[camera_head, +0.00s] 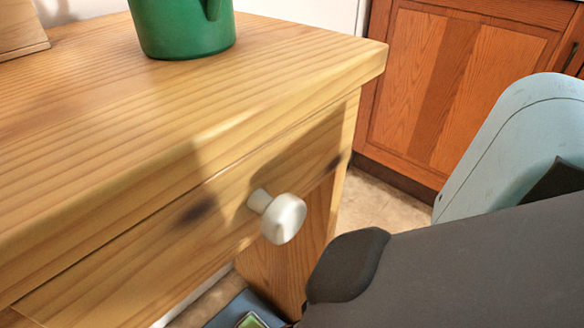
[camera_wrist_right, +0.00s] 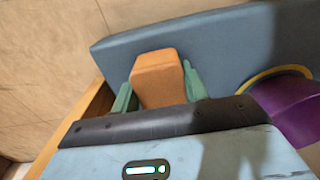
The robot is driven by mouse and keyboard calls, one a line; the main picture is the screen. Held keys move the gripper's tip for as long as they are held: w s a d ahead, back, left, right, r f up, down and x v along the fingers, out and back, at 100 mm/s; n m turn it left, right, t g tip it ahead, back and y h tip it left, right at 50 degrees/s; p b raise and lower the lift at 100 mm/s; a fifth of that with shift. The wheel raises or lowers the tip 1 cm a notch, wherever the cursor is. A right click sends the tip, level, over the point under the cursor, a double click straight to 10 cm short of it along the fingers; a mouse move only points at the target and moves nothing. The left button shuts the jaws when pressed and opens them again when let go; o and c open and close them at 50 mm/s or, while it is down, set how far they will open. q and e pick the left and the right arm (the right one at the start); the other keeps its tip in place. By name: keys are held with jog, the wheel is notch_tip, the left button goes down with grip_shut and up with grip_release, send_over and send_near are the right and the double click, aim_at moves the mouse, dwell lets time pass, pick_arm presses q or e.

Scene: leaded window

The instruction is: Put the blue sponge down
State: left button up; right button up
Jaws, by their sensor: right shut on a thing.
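My right gripper (camera_wrist_right: 158,85) shows in the right wrist view, with a green finger on each side of an orange-brown block (camera_wrist_right: 160,78). It is shut on this block. No blue sponge can be made out with certainty. A large flat blue-grey slab (camera_wrist_right: 225,45) lies beyond the fingers; I cannot tell whether it is part of my own base. In the head view, my right arm crosses the lower right and its gripper is hidden. My left gripper is in neither view.
A wooden table (camera_head: 90,150) with a drawer and a pale round knob (camera_head: 283,218) fills the left of the head view. A green pot (camera_head: 185,25) stands on top. Wooden cabinets (camera_head: 450,80) stand behind. A purple yellow-rimmed thing (camera_wrist_right: 292,108) is at the right wrist view's edge.

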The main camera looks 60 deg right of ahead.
jog(key=shift+f, duration=0.15)
jog(key=o, duration=1)
jog(key=shift+o, duration=0.2)
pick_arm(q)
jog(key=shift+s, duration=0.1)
pick_arm(e)
jog(key=shift+r+p, duration=0.3)
jog(key=shift+r, duration=0.25)
notch_tip(320, 180, up, 10)
jog(key=p, duration=0.5)
jog(key=shift+p, duration=0.4)
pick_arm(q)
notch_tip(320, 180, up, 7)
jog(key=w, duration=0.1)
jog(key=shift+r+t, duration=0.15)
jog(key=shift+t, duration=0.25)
pick_arm(e)
jog(key=shift+r, duration=0.6)
